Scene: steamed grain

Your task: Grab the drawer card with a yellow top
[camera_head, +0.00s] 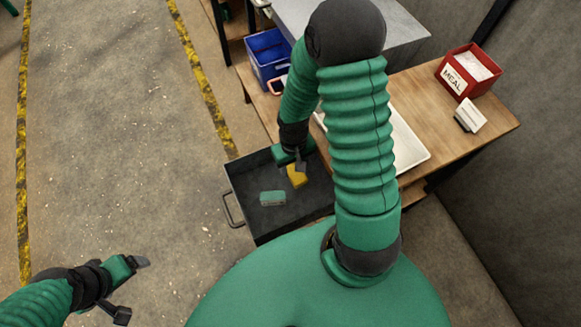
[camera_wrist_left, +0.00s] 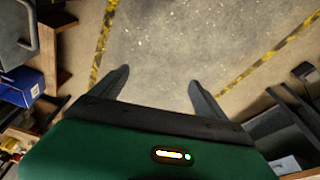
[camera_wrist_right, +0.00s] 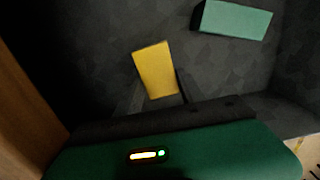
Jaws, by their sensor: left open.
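The yellow-topped card (camera_head: 297,178) is in the dark open drawer (camera_head: 240,180). It also shows in the right wrist view (camera_wrist_right: 155,69), between the dark fingers of my right gripper (camera_wrist_right: 160,85). The fingers look closed in against its sides. In the head view my right gripper (camera_head: 299,164) reaches down into the drawer; whether the card is off the drawer floor I cannot tell. A green-topped card (camera_head: 272,198) lies in the drawer to the left; it also shows in the right wrist view (camera_wrist_right: 237,19). My left gripper (camera_head: 132,285) is open and empty over the floor.
The wooden table (camera_head: 425,95) carries a white tray (camera_head: 410,145), a red MEAL box (camera_head: 468,72) and a white-topped block (camera_head: 470,116). A blue bin (camera_head: 268,55) stands at the back. The drawer handle (camera_head: 230,210) sticks out left. The floor (camera_head: 120,150) is clear.

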